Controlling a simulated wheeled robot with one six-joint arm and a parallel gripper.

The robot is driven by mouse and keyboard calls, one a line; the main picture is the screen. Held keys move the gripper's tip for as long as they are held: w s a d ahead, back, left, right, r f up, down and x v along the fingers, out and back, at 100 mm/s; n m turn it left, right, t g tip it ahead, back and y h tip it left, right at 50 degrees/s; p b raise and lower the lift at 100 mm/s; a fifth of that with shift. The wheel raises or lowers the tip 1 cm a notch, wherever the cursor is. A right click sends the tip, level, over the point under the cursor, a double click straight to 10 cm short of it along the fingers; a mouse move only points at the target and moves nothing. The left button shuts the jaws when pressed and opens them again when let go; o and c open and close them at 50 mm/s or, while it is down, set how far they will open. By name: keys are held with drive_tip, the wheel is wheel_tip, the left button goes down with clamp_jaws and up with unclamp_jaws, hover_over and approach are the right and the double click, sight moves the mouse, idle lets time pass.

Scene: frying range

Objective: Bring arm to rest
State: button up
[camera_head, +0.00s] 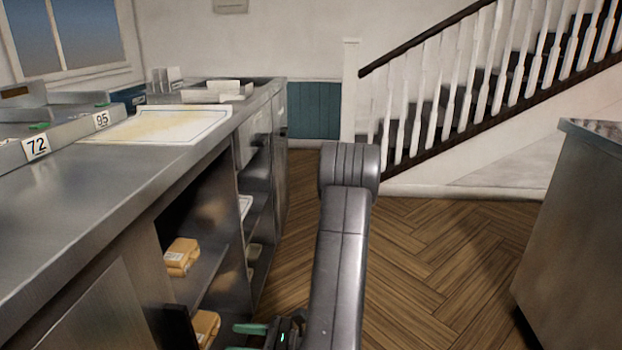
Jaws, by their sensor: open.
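My arm (341,250) rises from the bottom edge at the centre of the view, with its grey elbow at the top. My gripper (236,338) is low at the bottom edge, left of the arm, partly cut off by the frame. Its pale green fingers point left toward the open shelves under the steel counter (110,190). The fingers are apart, and I see nothing held between them. Wrapped brown packets sit on the shelves, one (181,256) on the upper shelf and another (206,326) lower, close to the fingers.
A pale board (165,124) lies on the counter beside number labels 72 (36,146) and 95 (101,120). A steel cabinet (570,230) stands at the right. The wooden floor (430,260) between is clear, back to the white-railed stairs (470,85).

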sight(194, 333)
drive_tip(key=a, duration=0.4)
drive_tip(key=a+b, duration=0.1)
drive_tip(key=a, duration=0.3)
drive_tip(key=w+a+b, duration=0.1)
drive_tip(key=a, duration=0.3)
drive_tip(key=shift+a, duration=0.3)
drive_tip(key=shift+d, duration=0.15)
